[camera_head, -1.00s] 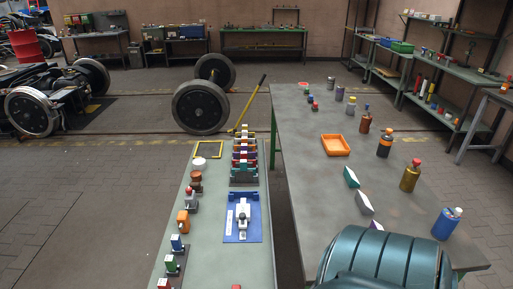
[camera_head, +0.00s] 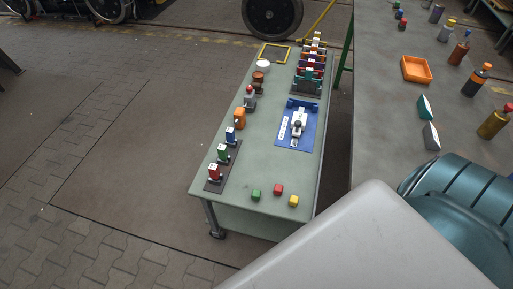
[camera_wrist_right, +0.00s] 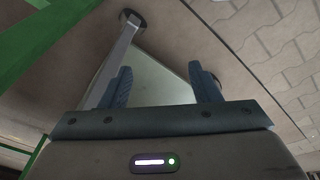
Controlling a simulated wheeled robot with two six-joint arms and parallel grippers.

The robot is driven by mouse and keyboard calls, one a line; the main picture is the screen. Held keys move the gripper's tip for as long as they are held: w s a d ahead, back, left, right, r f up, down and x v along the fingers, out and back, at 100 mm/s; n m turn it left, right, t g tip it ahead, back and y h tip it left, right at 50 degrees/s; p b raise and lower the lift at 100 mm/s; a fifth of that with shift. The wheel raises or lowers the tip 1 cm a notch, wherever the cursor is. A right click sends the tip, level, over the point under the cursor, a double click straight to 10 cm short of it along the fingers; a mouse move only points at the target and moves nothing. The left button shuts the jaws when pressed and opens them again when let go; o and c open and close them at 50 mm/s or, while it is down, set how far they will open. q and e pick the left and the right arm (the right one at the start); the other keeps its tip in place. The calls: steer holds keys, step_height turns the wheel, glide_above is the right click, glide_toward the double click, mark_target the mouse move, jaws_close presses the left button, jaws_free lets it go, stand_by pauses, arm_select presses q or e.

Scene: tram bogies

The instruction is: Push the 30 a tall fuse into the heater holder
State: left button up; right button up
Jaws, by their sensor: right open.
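On the narrow grey-green table (camera_head: 262,165) a dark strip at the front left carries small upright pieces: a red one (camera_head: 214,173), a green one (camera_head: 223,153) and a blue one (camera_head: 231,136). A small green block (camera_head: 256,195), a red block (camera_head: 278,189) and a yellow block (camera_head: 293,201) lie near the front edge. I cannot tell which is the 30 A tall fuse or which part is the heater holder. My right gripper (camera_wrist_right: 165,84) is open and empty in the right wrist view, with a pale panel beyond its fingers. My left gripper is out of view.
A blue mat (camera_head: 285,139) with a white and black device lies mid-table, and a multicoloured rack (camera_head: 307,83) stands behind it. An orange jar (camera_head: 240,118) stands at the left edge. The right table holds an orange tray (camera_head: 417,69) and bottles. Floor is clear on the left.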

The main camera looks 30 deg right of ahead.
steer(key=w+r+m+b, duration=0.1)
steer(key=w+r+b, duration=0.1)
steer(key=w+r, duration=0.6)
steer(key=m+t+h+b, duration=0.1)
steer(key=m+h+b, duration=0.15)
steer(key=m, duration=0.45)
glide_toward(255, 194)
steer(key=shift+d+b, duration=0.25)
steer(key=shift+b, duration=0.1)
steer(key=shift+f, duration=0.1)
steer(key=x, duration=0.4)
steer(key=shift+w+d+f, duration=0.1)
steer(key=shift+f, duration=0.25)
steer(key=shift+w+f, duration=0.1)
steer(key=shift+f, duration=0.25)
